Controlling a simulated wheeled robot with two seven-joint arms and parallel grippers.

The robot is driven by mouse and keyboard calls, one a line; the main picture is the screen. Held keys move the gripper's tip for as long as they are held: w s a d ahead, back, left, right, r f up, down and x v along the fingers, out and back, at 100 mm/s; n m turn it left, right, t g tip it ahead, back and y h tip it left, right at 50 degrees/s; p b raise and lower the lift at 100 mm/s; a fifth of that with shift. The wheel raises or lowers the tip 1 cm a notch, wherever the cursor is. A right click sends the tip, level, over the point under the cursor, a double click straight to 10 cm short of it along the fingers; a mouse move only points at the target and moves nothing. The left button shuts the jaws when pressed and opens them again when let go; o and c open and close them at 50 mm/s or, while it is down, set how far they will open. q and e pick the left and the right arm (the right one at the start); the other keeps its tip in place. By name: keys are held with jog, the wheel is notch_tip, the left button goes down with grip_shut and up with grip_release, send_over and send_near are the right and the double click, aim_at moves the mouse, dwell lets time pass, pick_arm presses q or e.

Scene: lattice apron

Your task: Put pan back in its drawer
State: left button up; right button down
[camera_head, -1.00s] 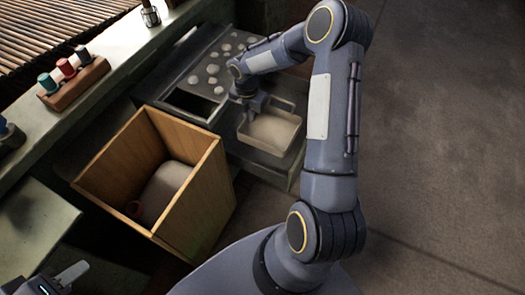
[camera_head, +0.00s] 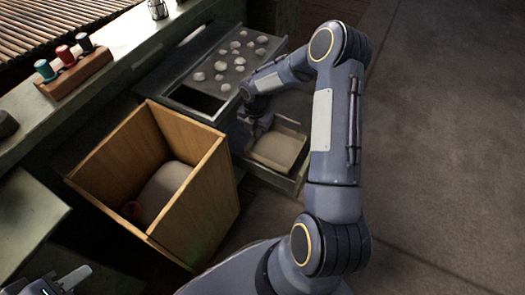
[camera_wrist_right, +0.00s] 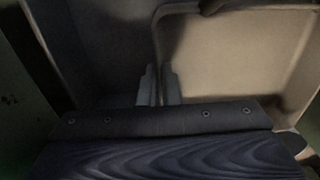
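The pan (camera_head: 280,150) is a shallow beige rectangular tray. It sits low within the open lower drawer (camera_head: 284,183), and I cannot tell whether it touches the bottom. My right gripper (camera_head: 254,135) reaches down to the pan's left edge. In the right wrist view, the right gripper's fingers (camera_wrist_right: 158,85) are close together on either side of the pan's wall, with the pan (camera_wrist_right: 225,65) to the right. My left gripper (camera_head: 68,281) shows only partly at the lower left corner, away from the pan; its opening is unclear.
A wooden bin (camera_head: 205,200) holding a pale sack stands left of the drawer. Behind is a dark counter (camera_head: 185,68) with pale stones and a dark opening. A rack (camera_head: 75,76) with coloured bottles sits on the ledge. Floor at the right is clear.

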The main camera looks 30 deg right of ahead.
notch_tip(320, 180, down, 7)
jog(key=shift+r+b, duration=0.1)
jog(key=shift+b, duration=1.05)
jog(key=shift+f, duration=0.2)
jog(key=c, duration=1.6)
grip_release()
jog(key=shift+c, duration=0.2)
